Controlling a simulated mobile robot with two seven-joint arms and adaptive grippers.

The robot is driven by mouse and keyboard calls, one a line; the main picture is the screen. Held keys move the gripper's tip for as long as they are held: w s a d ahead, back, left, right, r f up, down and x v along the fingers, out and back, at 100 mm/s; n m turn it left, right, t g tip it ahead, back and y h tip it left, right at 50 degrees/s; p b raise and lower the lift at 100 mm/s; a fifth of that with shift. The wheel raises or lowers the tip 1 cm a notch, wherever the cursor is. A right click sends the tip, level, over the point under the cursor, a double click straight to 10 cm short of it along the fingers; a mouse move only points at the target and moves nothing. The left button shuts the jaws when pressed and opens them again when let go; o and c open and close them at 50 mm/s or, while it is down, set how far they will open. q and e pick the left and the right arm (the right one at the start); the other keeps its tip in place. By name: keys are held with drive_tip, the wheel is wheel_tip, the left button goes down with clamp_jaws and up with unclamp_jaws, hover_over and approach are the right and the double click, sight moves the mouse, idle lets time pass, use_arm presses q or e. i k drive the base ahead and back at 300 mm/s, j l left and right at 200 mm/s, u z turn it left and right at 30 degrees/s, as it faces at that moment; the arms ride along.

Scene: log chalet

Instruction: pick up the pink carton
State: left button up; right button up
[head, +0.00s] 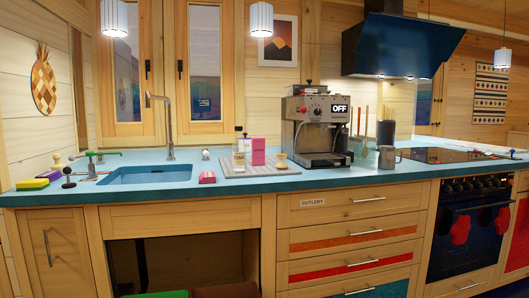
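A pink carton (258,152) stands upright on a grey mat or board (235,171) on the blue worktop, between the sink and the coffee machine. A clear bottle or glass (239,161) stands close to its left side. A small pinkish-red packet (207,178) lies lower and to the left, near the sink's edge. Neither of my grippers is in view.
The blue sink (150,175) with a tall tap is on the left. A coffee machine (318,124) marked OFF stands right of the carton. A small cup-like item (281,161) sits between them. The worktop's front strip (300,180) is clear.

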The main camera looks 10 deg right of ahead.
sight(258, 143)
drive_tip(key=i+l, duration=0.1)
drive_tip(key=l, duration=0.45)
drive_tip(key=i+l, duration=0.1)
drive_tip(key=l, duration=0.45)
drive_tip(key=i+l, duration=0.15)
drive_tip(key=l, duration=0.4)
drive_tip(key=i+l+u, duration=0.1)
drive_tip(key=l, duration=0.45)
